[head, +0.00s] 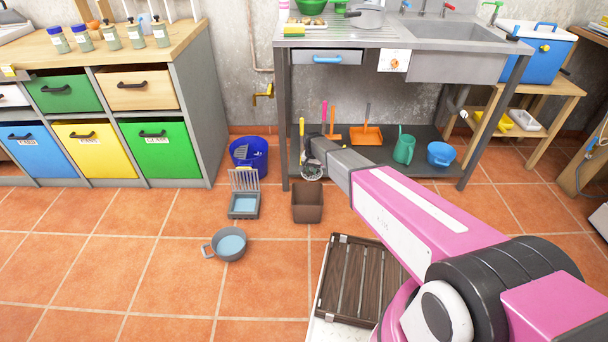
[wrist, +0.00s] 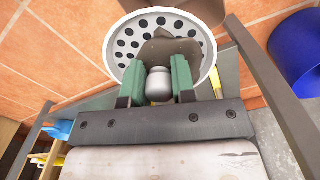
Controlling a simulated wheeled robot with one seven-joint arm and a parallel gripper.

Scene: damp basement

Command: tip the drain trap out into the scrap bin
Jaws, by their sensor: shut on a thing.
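The drain trap (wrist: 128,48) is a pale round basket with dark holes and a central knob (wrist: 158,84). A brown clump (wrist: 168,50) lies in it. My gripper (wrist: 157,82) is shut on the knob, with a green finger on each side. In the head view the trap (head: 313,170) hangs clear of the floor below the end of my arm, small and partly hidden; its exact tilt is hard to tell. A brown open bin (head: 308,204), which looks like the scrap bin, stands on the tiles just below the trap in the picture. The bin's edge (wrist: 205,8) also shows beyond the trap in the wrist view.
A blue bucket (head: 248,156) and a grey grilled tray (head: 244,203) stand left of the bin. A grey pan of water (head: 228,245) is nearer. The sink bench (head: 400,68) with its legs and low shelf is behind.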

